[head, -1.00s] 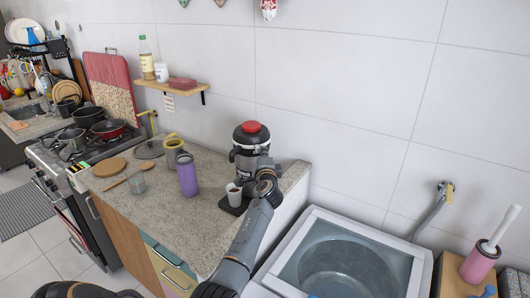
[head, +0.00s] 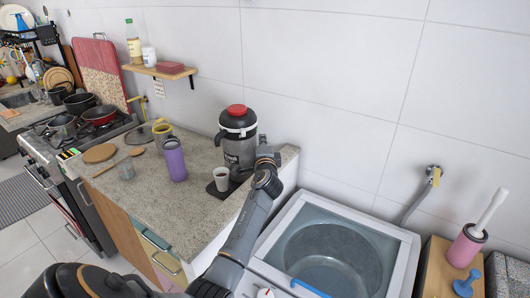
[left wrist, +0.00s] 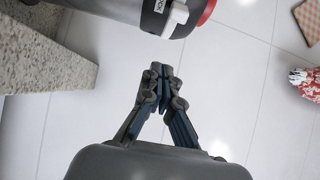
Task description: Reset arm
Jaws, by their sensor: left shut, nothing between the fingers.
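My left gripper (head: 266,152) is at the right side of a dark drink dispenser with a red lid (head: 238,148) on the counter. In the left wrist view the gripper's fingers (left wrist: 160,75) are together and empty. The dispenser's dark body, white part and red edge show above them (left wrist: 160,12), apart from the fingertips. A small white cup (head: 221,179) stands in front of the dispenser on a dark tray (head: 217,192). My right gripper is not in view.
A washer with an open tub (head: 335,255) stands to the right. A wall shelf (head: 160,71) hangs above the counter.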

